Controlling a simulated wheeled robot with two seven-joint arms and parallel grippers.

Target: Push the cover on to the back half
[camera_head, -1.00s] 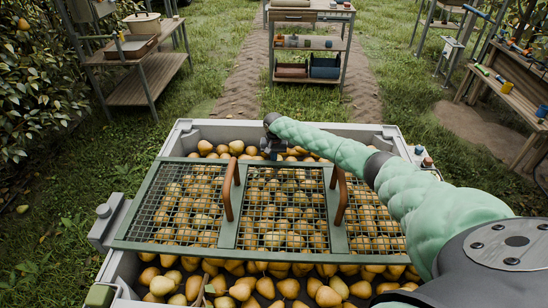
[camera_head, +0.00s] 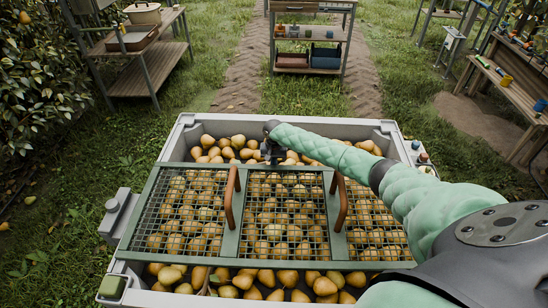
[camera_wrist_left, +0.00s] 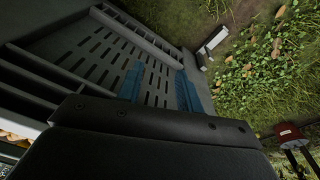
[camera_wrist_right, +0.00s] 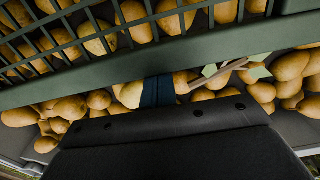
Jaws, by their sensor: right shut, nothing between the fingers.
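The cover (camera_head: 237,214) is a green frame with wire mesh and two brown handles. It lies across the grey bin (camera_head: 190,127) of pears, with pears uncovered behind and in front of it. My right gripper (camera_head: 272,154) reaches over the cover to its far edge. In the right wrist view my right gripper (camera_wrist_right: 158,91) is shut and empty, its dark blue fingertips against or just beside the cover's frame bar (camera_wrist_right: 220,46). My left gripper (camera_wrist_left: 160,88) shows only in its wrist view, its blue fingers apart above a dark slotted surface.
A leafy twig (camera_wrist_right: 232,70) lies among the pears beside the right fingers. A control box (camera_head: 118,215) sits on the bin's left side, with knobs (camera_head: 422,157) on the right. A shelf cart (camera_head: 310,45) and benches stand beyond on the grass.

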